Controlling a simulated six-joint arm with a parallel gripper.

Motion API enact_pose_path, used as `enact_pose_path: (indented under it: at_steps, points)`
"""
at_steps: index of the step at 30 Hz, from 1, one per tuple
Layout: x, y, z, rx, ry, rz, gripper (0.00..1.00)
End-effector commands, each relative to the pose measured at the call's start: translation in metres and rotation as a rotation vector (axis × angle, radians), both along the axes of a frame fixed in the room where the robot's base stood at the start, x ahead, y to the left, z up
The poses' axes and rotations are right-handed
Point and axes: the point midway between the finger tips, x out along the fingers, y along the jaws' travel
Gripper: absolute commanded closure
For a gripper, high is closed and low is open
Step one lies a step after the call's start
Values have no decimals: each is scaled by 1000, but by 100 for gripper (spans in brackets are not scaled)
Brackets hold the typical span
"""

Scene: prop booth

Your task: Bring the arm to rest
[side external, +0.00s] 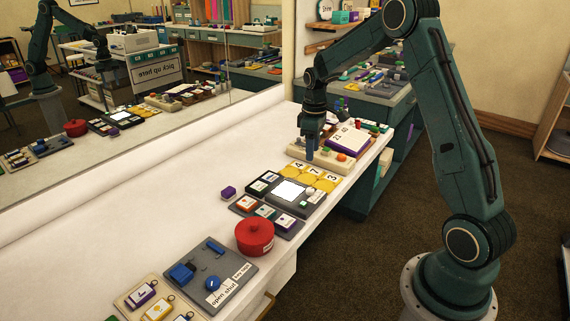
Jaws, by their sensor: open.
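My gripper (310,152) hangs from my dark teal arm and points straight down in the side external view. It is open and low above the left part of a cream board (322,154) near the far end of the white counter (150,210). I see nothing clearly held between the fingers. Whether the fingertips touch the board cannot be told from this side.
Yellow number tiles (310,178) and a grey board with a white pad (288,191) lie nearer than the gripper. Further forward are a red lidded pot (254,236) and a grey switch board (207,277). A mirror (150,80) runs along the counter's back.

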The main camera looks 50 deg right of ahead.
Motion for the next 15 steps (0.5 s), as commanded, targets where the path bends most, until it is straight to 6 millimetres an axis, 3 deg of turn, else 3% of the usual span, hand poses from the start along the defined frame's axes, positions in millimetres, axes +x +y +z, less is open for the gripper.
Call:
enact_pose_path:
  at_steps: [8,15]
  points:
    - [-1,4,6,-3,-7,-2,55]
    - [-9,28,39,-19,-44,-22,55]
